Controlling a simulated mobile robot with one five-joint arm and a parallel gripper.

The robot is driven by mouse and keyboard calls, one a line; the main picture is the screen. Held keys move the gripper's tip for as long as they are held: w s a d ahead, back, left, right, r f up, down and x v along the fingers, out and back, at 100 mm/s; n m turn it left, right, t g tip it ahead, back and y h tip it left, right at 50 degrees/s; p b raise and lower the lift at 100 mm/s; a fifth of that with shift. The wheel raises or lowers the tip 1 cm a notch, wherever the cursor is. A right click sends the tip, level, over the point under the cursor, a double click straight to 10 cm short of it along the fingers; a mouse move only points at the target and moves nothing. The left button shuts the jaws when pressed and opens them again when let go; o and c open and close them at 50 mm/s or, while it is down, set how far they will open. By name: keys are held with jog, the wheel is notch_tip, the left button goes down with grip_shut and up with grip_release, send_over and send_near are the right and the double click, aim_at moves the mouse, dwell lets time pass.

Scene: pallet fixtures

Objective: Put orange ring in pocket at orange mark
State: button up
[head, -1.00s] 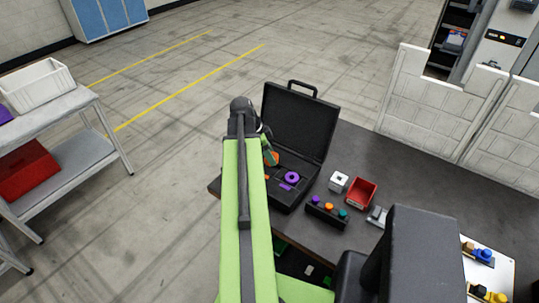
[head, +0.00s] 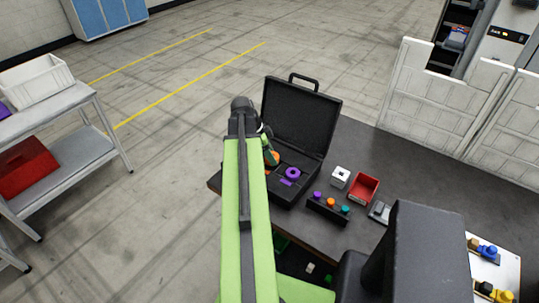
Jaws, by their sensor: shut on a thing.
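My gripper (head: 269,155) is at the end of my green arm, over the left part of an open black case (head: 308,165). It is shut on the orange ring (head: 274,157), which shows only partly beside the fingers. My arm hides much of the gripper and the left side of the case. A purple ring (head: 293,173) lies in the case to the right, with a purple mark (head: 286,182) just in front of it. The pocket at the orange mark is not clearly visible. I cannot tell whether the orange ring touches the case.
The case stands on a dark table (head: 390,160). To its right are a black block (head: 328,208) with purple, orange and teal knobs, a white cube (head: 340,176) and a red bin (head: 364,189). The raised lid (head: 302,115) stands behind my gripper.

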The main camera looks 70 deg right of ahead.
jog(key=shift+f+b, duration=1.35)
dwell(0.3)
jog(key=o, duration=1.4)
jog(key=shift+c, duration=0.8)
jog(key=shift+o, duration=1)
jog(key=shift+r+p, duration=0.5)
notch_tip(320, 180, up, 8)
jog(key=p, duration=0.8)
jog(key=shift+r, duration=0.2)
jog(key=shift+f, duration=0.15)
